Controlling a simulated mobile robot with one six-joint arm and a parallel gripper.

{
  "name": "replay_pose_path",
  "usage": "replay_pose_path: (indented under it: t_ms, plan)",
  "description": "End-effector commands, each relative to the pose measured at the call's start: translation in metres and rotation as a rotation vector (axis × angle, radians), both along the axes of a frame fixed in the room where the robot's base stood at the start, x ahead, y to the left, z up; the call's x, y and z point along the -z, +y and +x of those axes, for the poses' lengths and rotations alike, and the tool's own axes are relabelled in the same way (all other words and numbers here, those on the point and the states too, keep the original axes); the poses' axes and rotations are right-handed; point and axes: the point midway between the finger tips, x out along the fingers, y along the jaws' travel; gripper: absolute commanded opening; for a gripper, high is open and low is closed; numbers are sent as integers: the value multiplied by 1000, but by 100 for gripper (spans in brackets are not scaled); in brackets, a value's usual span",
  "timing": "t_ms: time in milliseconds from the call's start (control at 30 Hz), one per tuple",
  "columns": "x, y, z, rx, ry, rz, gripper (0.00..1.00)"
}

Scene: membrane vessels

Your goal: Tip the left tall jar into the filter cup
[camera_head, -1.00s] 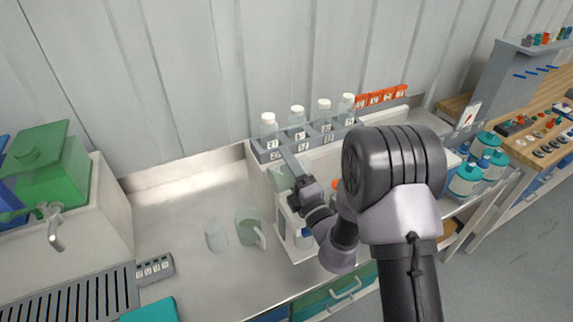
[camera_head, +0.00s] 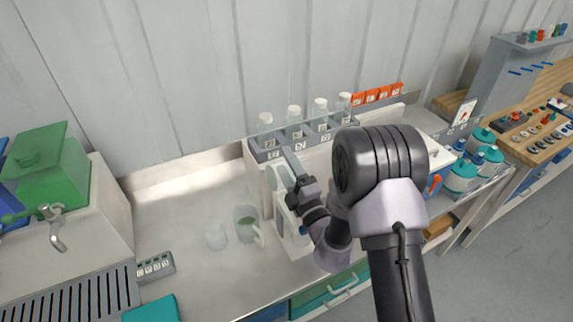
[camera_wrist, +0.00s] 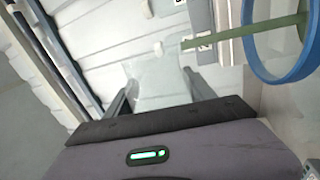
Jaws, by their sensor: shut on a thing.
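My gripper (camera_head: 290,168) is shut on a clear, pale vessel (camera_wrist: 160,85), which shows between the two fingers in the wrist view. It looks like a tall clear jar. In the head view it is a pale shape beside the fingers, in front of the white stand, and its tilt and contents are hard to tell. I cannot tell which vessel is the filter cup.
Several white-capped bottles (camera_head: 294,115) stand in a grey numbered rack behind my gripper. A green box (camera_head: 45,165) and a tap (camera_head: 55,230) are at the left. Teal-capped bottles (camera_head: 462,175) are at the right. A blue ring (camera_wrist: 262,65) is close in the wrist view.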

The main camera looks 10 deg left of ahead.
Motion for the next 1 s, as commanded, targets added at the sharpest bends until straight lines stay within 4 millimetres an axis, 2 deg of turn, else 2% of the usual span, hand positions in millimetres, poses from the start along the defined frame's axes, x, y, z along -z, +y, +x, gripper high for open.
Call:
replay_pose_path:
  t_ms: [600, 1000]
  plan:
    - [-9, -5, 3, 1, 89, 131, 18]
    - [-8, -6, 4, 0, 97, 145, 18]
